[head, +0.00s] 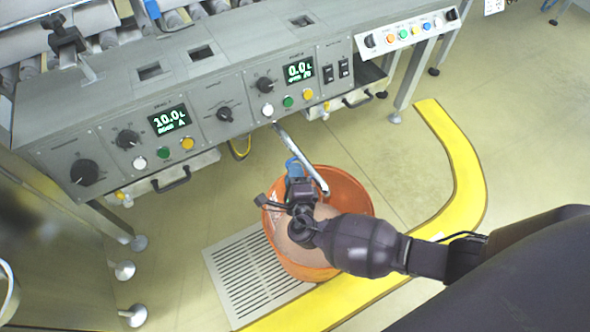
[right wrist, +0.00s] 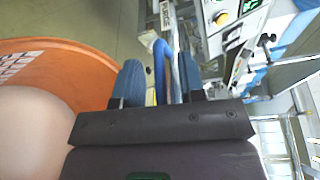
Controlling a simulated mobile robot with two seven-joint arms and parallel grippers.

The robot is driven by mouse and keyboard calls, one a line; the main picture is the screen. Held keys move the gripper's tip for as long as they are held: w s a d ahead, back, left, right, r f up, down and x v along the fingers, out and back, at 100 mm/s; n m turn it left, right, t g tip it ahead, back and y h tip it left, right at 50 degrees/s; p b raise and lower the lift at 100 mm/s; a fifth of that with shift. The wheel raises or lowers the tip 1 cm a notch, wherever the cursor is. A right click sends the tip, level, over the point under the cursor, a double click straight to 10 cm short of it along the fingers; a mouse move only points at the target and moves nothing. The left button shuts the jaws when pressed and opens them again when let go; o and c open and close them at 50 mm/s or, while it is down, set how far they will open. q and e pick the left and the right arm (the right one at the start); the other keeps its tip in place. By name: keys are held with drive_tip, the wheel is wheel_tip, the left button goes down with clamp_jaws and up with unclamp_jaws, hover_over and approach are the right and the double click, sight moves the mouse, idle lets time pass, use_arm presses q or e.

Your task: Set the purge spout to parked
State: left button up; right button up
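The purge spout (head: 301,158) looks like the grey pipe that reaches from under the right part of the machine panel, over the orange bucket (head: 350,184), its end bent down. My right gripper (head: 293,166) is beside the pipe, over the bucket. In the right wrist view, the blue fingertips of my right gripper (right wrist: 160,82) stand apart. A bluish pipe (right wrist: 159,62) shows between or just beyond them; I cannot tell if either finger touches it. My left gripper is not in view. No label naming the spout's position is readable.
The machine panel (head: 225,118) carries knobs, coloured buttons and two displays, reading about 10.0 and 0.0. A floor grate (head: 246,272) lies left of the bucket. A yellow floor strip (head: 455,150) curves around the right. Open floor lies beyond the bucket to the right.

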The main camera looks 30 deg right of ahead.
clamp_jaws()
drive_tip(key=shift+d, duration=0.2)
idle(0.5)
